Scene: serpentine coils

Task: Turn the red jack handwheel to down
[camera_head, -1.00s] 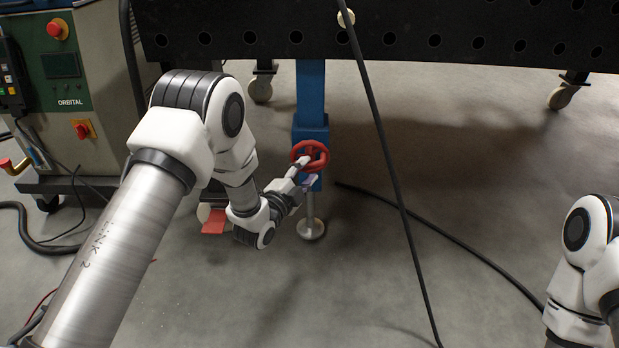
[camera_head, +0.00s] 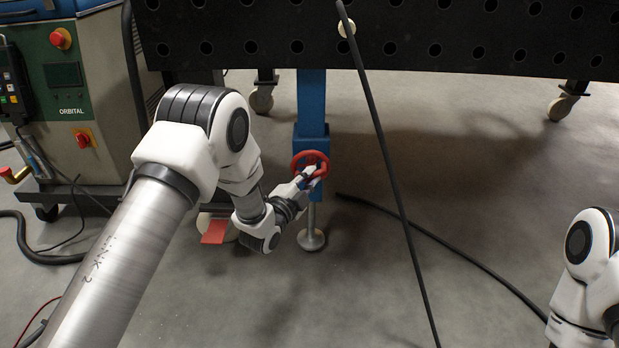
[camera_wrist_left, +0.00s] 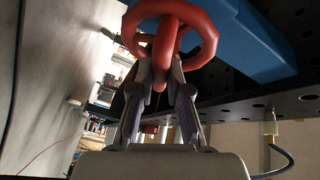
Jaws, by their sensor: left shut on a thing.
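The red jack handwheel (camera_head: 297,163) sits on the front of the blue jack post (camera_head: 311,105) under the dark table. My left gripper (camera_head: 316,172) is at the lower right part of the wheel. In the left wrist view the handwheel's ring (camera_wrist_left: 208,42) is close above the fingers, and a red grip or spoke runs down between them. My left gripper (camera_wrist_left: 161,78) is shut on this red part of the handwheel. The fingers hide some of it. My right gripper is out of view; only part of my right arm shows at the right edge.
The black perforated table (camera_head: 440,30) spans the top. A dark cable (camera_head: 384,150) hangs in front, right of the post, and another cable lies on the floor. A welding cabinet (camera_head: 75,120) stands at left. A round metal foot (camera_head: 311,239) is below the post.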

